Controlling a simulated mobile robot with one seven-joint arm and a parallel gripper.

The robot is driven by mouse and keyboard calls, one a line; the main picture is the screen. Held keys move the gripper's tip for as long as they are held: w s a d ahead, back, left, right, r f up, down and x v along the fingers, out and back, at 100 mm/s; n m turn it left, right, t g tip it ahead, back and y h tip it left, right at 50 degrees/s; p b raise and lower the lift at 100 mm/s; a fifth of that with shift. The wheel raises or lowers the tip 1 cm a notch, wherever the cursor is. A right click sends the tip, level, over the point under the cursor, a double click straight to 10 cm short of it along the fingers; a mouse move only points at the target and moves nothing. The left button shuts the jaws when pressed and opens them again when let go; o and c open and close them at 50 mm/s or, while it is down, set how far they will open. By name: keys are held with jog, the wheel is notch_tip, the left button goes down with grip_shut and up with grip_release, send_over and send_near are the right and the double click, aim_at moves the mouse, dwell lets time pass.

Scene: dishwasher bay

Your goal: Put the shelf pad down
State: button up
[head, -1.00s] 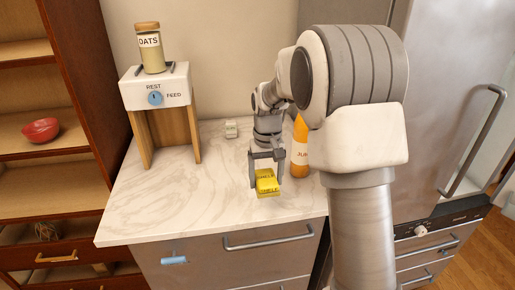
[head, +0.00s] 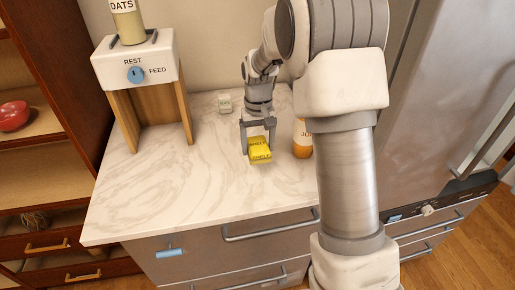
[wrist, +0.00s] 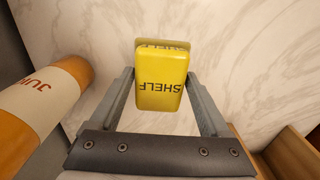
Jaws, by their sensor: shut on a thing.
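The shelf pad is a yellow block (head: 260,148) lettered "SHELF", and it also shows in the wrist view (wrist: 160,82). My gripper (head: 259,146) is shut on it, one finger on each side, over the marble counter (head: 170,180). In the wrist view the fingers (wrist: 160,90) press the pad's two sides. I cannot tell whether the pad's underside touches the counter.
An orange juice bottle (head: 302,140) stands close to the right of my gripper. The REST/FEED dispenser (head: 135,68), with an oats jar (head: 127,22), stands left. The counter's front left is clear.

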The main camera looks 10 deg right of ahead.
aim_at(258, 170)
jog(key=shift+f, duration=3.4)
jog(key=shift+f, duration=0.1)
jog(key=o, duration=1)
